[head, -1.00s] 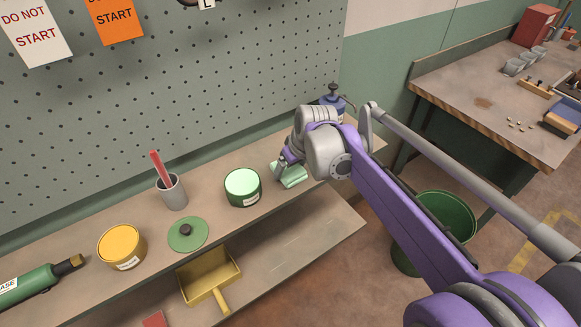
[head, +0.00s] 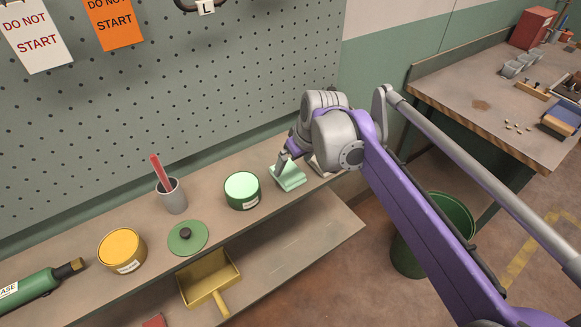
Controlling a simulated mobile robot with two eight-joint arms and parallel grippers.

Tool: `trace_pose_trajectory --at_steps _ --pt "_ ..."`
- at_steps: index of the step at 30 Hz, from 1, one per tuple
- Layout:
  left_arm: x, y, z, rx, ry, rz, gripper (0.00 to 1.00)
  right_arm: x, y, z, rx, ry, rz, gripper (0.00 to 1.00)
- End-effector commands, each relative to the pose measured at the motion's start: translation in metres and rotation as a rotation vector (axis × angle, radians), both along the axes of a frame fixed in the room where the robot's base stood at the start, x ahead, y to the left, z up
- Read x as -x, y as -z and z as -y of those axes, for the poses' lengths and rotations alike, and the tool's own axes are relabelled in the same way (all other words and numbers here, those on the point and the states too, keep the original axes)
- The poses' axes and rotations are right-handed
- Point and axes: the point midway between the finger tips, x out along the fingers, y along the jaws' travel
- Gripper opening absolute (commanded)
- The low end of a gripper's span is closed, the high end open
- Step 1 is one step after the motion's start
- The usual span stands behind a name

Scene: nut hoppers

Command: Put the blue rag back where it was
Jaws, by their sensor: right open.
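No clearly blue rag shows; I cannot tell whether this cloth is the rag meant. My right gripper (head: 281,167) is open at the cloth's back left edge, pointing down. I cannot tell whether it touches the cloth. My right wrist and arm hide the shelf behind and to the right of it. My left gripper is not in view.
A pale object, partly hidden, lies right of the cloth. A yellow dustpan (head: 208,280) sits lower. A green bin (head: 432,235) stands right.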

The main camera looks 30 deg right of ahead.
Motion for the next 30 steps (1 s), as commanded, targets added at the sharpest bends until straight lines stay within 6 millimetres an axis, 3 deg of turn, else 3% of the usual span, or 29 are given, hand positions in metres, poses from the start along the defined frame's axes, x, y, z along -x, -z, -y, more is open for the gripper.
trace_pose_trajectory --at_steps 3,9,17,20,22,27,30 --pt "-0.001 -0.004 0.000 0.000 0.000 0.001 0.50 0.010 -0.025 0.001 0.000 0.001 0.000 1.00" --pt "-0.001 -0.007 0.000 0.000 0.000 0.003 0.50 0.021 -0.052 0.002 -0.001 0.001 0.000 1.00" --pt "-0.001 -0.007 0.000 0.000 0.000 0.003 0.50 0.028 -0.058 -0.001 -0.001 0.000 0.000 1.00" --pt "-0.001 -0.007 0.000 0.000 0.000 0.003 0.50 0.043 -0.041 -0.017 0.001 0.005 0.001 1.00" --pt "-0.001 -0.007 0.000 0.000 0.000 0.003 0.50 0.063 -0.017 -0.036 0.003 0.012 0.004 1.00" --pt "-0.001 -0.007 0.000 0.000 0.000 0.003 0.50 0.131 0.057 -0.080 0.004 0.043 0.022 1.00" --pt "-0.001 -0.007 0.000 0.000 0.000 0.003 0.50 0.165 0.094 -0.095 0.001 0.058 0.037 1.00"
